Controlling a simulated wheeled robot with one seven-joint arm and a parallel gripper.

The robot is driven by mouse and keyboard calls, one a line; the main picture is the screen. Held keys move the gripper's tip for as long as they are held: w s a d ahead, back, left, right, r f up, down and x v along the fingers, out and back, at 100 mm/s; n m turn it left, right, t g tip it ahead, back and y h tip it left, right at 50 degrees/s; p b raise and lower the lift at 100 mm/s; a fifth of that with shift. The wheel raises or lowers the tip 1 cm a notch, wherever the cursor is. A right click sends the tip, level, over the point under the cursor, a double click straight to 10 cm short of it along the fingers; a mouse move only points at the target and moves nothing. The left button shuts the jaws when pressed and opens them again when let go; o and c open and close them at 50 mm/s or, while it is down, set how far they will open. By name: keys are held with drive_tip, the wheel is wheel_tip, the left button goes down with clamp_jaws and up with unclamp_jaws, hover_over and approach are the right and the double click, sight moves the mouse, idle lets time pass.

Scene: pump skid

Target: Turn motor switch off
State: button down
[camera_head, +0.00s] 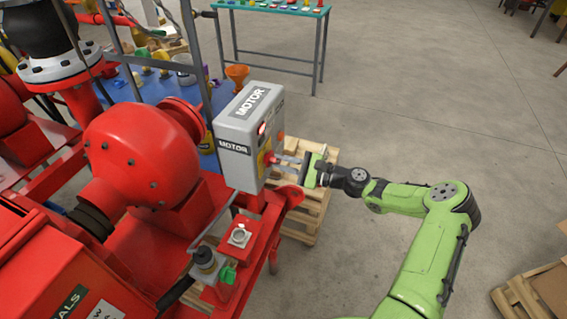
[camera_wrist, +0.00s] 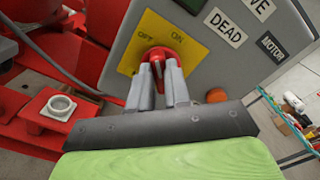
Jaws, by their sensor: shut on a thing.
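The grey motor box (camera_head: 241,132) stands on the red pump skid, with MOTOR labels on its top and side. Its red rotary switch (camera_wrist: 157,57) sits on a yellow plate (camera_wrist: 133,49) marked OFF and ON. In the head view the switch (camera_head: 271,158) is on the box's right-hand face. My gripper (camera_wrist: 165,75) is shut on the switch knob, one finger on each side of its grip. In the head view my gripper (camera_head: 287,161) reaches it from the right. The fingers hide part of the knob, so its exact pointing is hard to tell.
An orange button (camera_wrist: 217,95) is on the box face beside the switch. A red pump housing (camera_head: 142,155) is left of the box. Wooden pallets (camera_head: 312,208) lie below my gripper. A green-topped table (camera_head: 270,10) stands behind. Open floor is to the right.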

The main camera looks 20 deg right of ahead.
drive_tip(key=n, duration=0.1)
drive_tip(key=n+b, duration=0.1)
drive_tip(key=n, duration=0.1)
drive_tip(key=n+b, duration=0.1)
drive_tip(key=shift+s+f+n, duration=0.1)
drive_tip(key=shift+f+n, duration=0.15)
drive_tip(key=shift+n, duration=0.15)
drive_tip(key=n+b, duration=0.2)
drive_tip(key=n, duration=0.2)
drive_tip(key=shift+n, duration=0.3)
drive_tip(key=shift+b, duration=0.3)
drive_tip(key=c, duration=1.1)
unclamp_jaws()
drive_tip(key=p+v, duration=0.2)
drive_tip(key=v, duration=1.3)
drive_tip(key=shift+s+d, duration=0.25)
drive_tip(key=shift+d, duration=0.05)
